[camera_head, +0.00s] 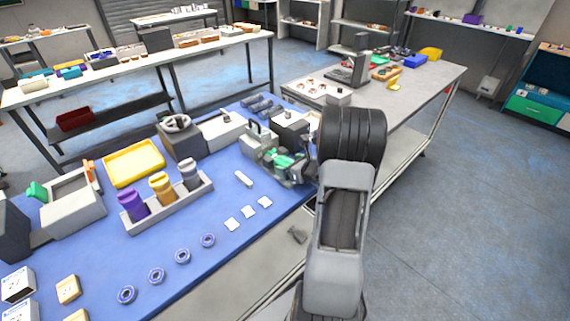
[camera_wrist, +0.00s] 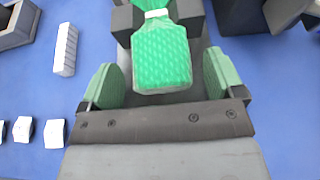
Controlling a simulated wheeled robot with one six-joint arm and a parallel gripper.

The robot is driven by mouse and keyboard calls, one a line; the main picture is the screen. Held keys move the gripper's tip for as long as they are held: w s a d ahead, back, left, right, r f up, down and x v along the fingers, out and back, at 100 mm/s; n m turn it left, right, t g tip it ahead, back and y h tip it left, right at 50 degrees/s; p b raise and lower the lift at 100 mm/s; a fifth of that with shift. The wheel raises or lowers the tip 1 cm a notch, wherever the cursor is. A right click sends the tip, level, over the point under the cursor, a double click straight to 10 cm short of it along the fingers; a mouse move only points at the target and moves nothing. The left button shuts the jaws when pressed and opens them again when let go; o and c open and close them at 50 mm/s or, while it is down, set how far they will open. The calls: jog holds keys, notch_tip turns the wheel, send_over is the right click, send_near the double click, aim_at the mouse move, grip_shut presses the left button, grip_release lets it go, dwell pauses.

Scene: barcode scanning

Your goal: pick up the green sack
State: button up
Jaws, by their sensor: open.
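The green sack (camera_wrist: 160,52) has a quilted surface and a white band near its narrowed top. In the wrist view it lies at the upper middle, against a dark grey holder (camera_wrist: 190,14). My gripper (camera_wrist: 160,78) is open, with one pale green padded finger on each side of the sack's lower end. Gaps show between the pads and the sack. In the head view my gripper (camera_head: 283,164) is low over the far right part of the blue table, where green patches show; sack and pads are hard to tell apart there.
On the blue table (camera_head: 205,270), a small white block (camera_head: 243,179) and several white squares lie left of my gripper. A grey tray (camera_head: 170,208) holds purple, yellow and grey containers. A yellow tray (camera_head: 133,163) and several blue rings lie farther left. Grey equipment stands close behind my gripper.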

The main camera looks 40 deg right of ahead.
jog(key=shift+w+a+f, duration=0.1)
jog(key=shift+w+f, duration=0.15)
jog(key=shift+w, duration=0.25)
jog(key=shift+c, duration=0.2)
jog(key=c, duration=1.1)
jog(key=shift+r, duration=0.2)
jog(key=shift+c, duration=0.2)
jog(key=shift+r, duration=0.2)
notch_tip(320, 180, up, 2)
jog(key=shift+r+b, duration=0.1)
jog(key=shift+b, duration=0.2)
jog(key=w+a+r+v, duration=0.1)
jog(key=r+v, duration=0.2)
jog(key=v, duration=1.4)
jog(key=shift+w+r, duration=0.2)
jog(key=shift+w, duration=0.05)
